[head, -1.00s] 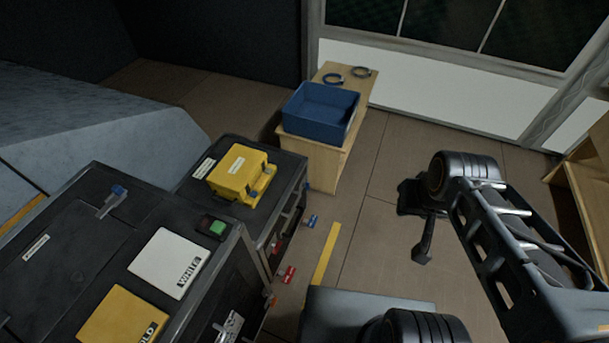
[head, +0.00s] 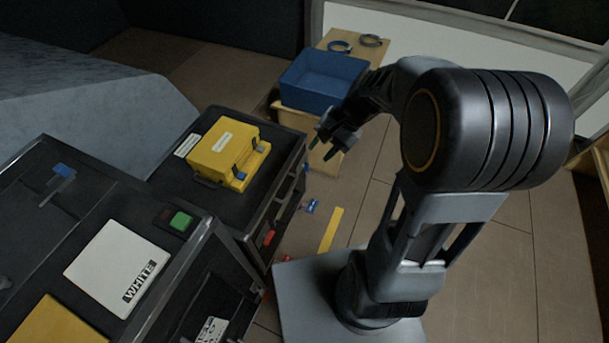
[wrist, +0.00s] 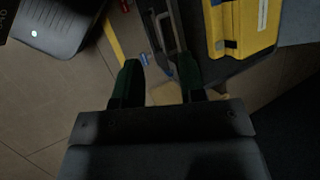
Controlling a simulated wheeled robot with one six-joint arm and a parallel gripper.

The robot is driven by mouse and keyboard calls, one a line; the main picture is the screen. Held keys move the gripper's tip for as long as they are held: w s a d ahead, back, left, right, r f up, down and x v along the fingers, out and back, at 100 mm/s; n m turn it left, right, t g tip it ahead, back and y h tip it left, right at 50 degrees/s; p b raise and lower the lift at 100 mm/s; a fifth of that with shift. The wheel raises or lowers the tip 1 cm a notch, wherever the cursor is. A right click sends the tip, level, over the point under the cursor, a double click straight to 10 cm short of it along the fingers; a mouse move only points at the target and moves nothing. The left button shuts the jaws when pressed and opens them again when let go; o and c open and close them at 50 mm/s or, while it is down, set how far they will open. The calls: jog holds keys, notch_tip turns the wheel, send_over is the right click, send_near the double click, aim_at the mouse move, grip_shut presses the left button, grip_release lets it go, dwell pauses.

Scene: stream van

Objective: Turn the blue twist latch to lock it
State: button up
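A small blue latch-like piece (head: 312,206) sticks out at the front side of the far black case (head: 172,172). It also shows small in the wrist view (wrist: 143,57), beyond my fingertips. Its turned angle is too small to tell. Another blue-tipped lever (head: 62,171) lies on top of the near black case (head: 203,262) at left. I cannot tell from the task line alone which is meant. My gripper (head: 322,149) is open and empty, in the air right of the far case, touching nothing. Its two dark fingers are apart in the wrist view (wrist: 158,75).
A yellow box (head: 222,152) sits on the far case. A red piece (head: 268,238) is on the case side. Floor is open at right.

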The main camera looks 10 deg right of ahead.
aim_at(307, 171)
jog(key=w+d+f+m+t+y+b, duration=0.35)
jog(key=w+f+m+b, duration=0.2)
jog(key=f, duration=0.75)
jog(key=w+d+f+m+t+y+b, duration=0.2)
jog(key=w+d+f+m+t+b, duration=0.3)
jog(key=f, duration=0.8)
jog(key=w+d+f+m+t+y+b, duration=0.4)
jog(key=f+m+b, duration=0.3)
jog(key=f, duration=0.5)
jog(key=shift+g+h, duration=0.75)
jog(key=b+x, duration=0.3)
jog(key=x, duration=1.1)
jog(key=shift+w+d+f, duration=0.2)
grip_shut()
